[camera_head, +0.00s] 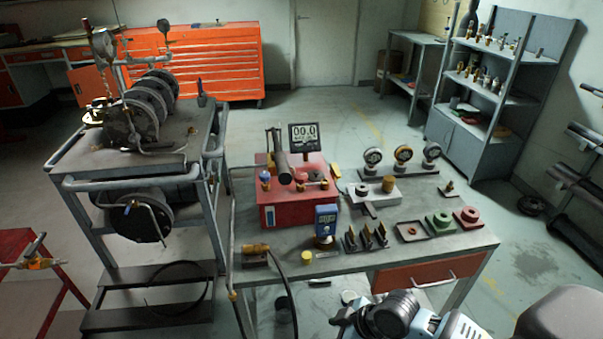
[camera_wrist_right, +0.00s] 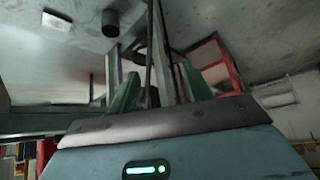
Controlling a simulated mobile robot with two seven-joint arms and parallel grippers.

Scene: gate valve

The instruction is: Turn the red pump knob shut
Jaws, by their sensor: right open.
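The red pump (camera_head: 283,212) stands on the workbench in the head view. A grey cylinder and a lever rise from its top, with small brass fittings and a blue knob (camera_head: 265,175) at its left. Small reddish parts show on its top, but they are too small for me to tell which is the red knob. My right gripper (camera_wrist_right: 160,92) shows in the right wrist view, its green fingers apart and nothing between them. My right arm (camera_head: 392,316) is at the bottom of the head view, in front of the bench and apart from the pump. My left gripper is out of view.
The workbench (camera_head: 465,232) also carries gauges (camera_head: 403,154), a blue meter (camera_head: 326,222), a display (camera_head: 304,136) and several small blocks. A hose (camera_head: 283,276) hangs off its front left. A grey cart (camera_head: 190,158) stands left and shelves (camera_head: 480,90) stand back right.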

